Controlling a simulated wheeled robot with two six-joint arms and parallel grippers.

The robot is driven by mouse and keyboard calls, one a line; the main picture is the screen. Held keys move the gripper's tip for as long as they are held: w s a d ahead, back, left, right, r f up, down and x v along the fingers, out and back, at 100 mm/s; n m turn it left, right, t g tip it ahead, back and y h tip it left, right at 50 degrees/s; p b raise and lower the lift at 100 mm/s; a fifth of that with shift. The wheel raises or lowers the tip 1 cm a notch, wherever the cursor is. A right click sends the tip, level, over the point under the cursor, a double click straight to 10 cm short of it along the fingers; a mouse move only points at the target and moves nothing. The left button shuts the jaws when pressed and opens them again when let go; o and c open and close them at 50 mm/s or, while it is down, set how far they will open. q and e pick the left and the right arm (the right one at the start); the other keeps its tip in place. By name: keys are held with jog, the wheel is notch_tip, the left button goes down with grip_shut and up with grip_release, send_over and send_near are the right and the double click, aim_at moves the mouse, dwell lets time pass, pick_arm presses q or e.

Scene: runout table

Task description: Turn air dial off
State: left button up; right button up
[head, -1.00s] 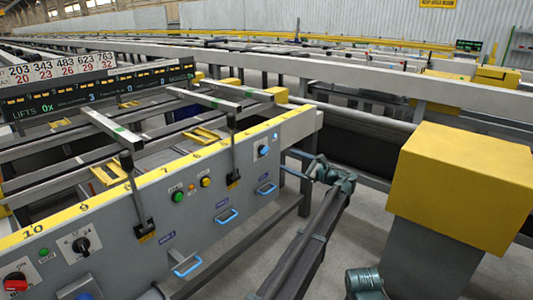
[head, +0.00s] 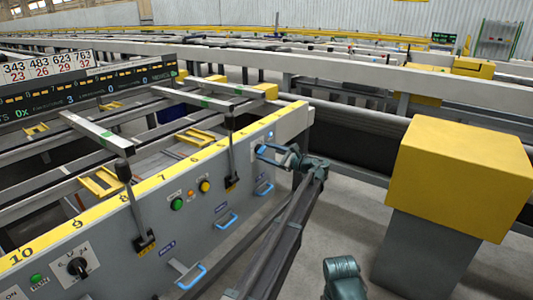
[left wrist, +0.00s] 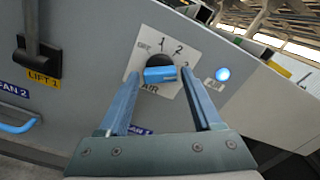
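The air dial (left wrist: 160,75) is a black round knob with a blue grip bar, on a white plate marked OFF, 1, 2, 3 and AIR, in the left wrist view. The bar lies nearly level, its right end toward the 3; which end is the pointer I cannot tell. My left gripper (left wrist: 161,73) is open, one finger on each side of the dial; contact cannot be told. In the head view my left gripper (head: 268,153) is at the far end of the grey panel (head: 150,205) and mostly covers the dial.
A lit blue lamp (left wrist: 222,74) is right of the dial. The LIFT 1 lever (left wrist: 38,50) and a blue FAN 2 handle (left wrist: 18,124) are to the left.

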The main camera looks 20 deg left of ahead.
pick_arm(q)
grip_shut()
jog(key=shift+n, duration=0.3)
jog(key=n, duration=0.5)
jog(key=shift+n, duration=0.3)
jog(key=n, duration=1.1)
jog(key=shift+n, duration=0.4)
jog(key=n, duration=0.5)
jog(key=shift+s+n, duration=0.1)
jog(key=shift+n, duration=0.3)
